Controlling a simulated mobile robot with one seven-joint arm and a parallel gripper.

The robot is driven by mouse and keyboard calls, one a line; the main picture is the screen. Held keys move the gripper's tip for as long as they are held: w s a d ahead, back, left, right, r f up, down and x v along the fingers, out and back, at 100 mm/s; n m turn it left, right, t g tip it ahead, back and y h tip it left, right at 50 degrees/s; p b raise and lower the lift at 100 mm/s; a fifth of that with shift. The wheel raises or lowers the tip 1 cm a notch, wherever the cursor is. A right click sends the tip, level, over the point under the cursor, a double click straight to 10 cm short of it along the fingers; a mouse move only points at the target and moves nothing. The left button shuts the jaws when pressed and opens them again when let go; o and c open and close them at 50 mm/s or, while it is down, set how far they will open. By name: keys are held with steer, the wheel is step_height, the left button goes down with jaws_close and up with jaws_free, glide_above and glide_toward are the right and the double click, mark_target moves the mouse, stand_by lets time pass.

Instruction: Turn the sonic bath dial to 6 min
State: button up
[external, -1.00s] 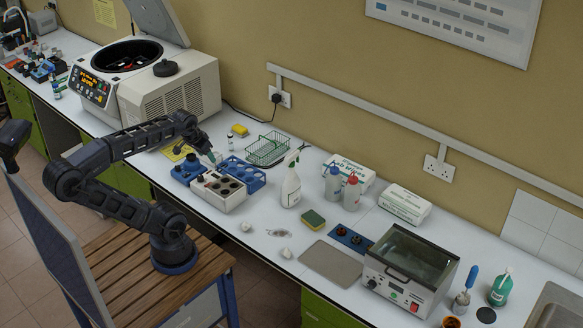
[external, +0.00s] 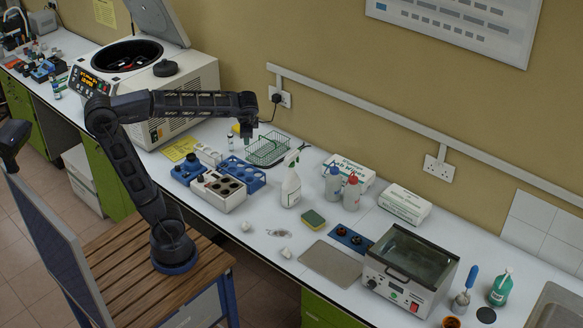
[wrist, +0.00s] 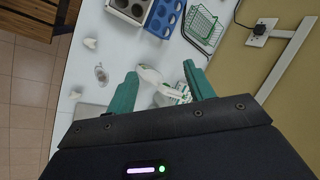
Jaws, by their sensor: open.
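The sonic bath (external: 408,268) is a grey-white box with a glass-like lid, standing at the right of the bench in the external view. Its front panel carries a dark dial (external: 372,284), a small display and a red switch (external: 414,306). The dial's setting is too small to read. My gripper (external: 247,142) is raised over the bench near the green wire basket, well to the left of the bath. In the wrist view, my gripper (wrist: 160,70) has its teal fingers apart with nothing held between them. The bath is not seen in the wrist view.
A grey mat (external: 330,262) lies left of the bath. The centrifuge (external: 160,90) stands at the back left.

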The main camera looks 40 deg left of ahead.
steer(key=w+d+m+t+y, duration=0.15)
steer(key=d+m, duration=0.25)
steer(key=d, duration=0.8)
steer(key=w+d+m+t, duration=0.2)
steer(key=d+m+t, duration=0.15)
steer(key=d, duration=0.75)
steer(key=w+d+m+t+y, duration=0.15)
steer(key=d+m, duration=0.25)
steer(key=d, duration=0.8)
steer(key=s+d+f+m+t+h, duration=0.1)
steer(key=s+d+m+t+h, duration=0.15)
steer(key=s+d, duration=0.6)
steer(key=s+d+f+m+t+h, duration=0.1)
steer(key=s+d+f+m+t, duration=0.3)
steer(key=d, duration=0.7)
steer(key=s+d+r+m+t+h, duration=0.1)
steer(key=s+d+m+h, duration=0.1)
steer(key=s+d, duration=0.7)
glide_toward(370, 286)
steer(key=w, duration=0.8)
steer(key=shift+w+a+f, duration=0.1)
steer(key=shift+a+f, duration=0.15)
steer(key=shift+a, duration=0.15)
